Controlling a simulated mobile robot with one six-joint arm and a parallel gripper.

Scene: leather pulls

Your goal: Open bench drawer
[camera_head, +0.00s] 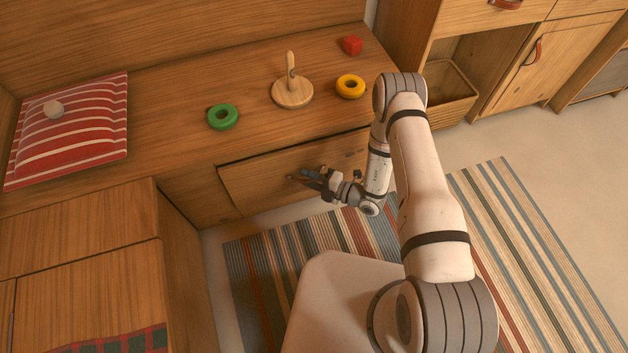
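The bench drawer (262,182) is a wide wooden front set below the bench seat. A dark gap shows along its top edge, and its left edge stands slightly forward of the panel beside it. My gripper (306,175) is at the middle of the drawer front, where a leather pull would be hard to make out behind the fingers. The fingers point left toward the front. They are small and dark here, and I cannot tell whether they are open or closed on the pull.
A wooden cabinet (90,260) stands at left. A striped rug (520,250) covers the floor.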

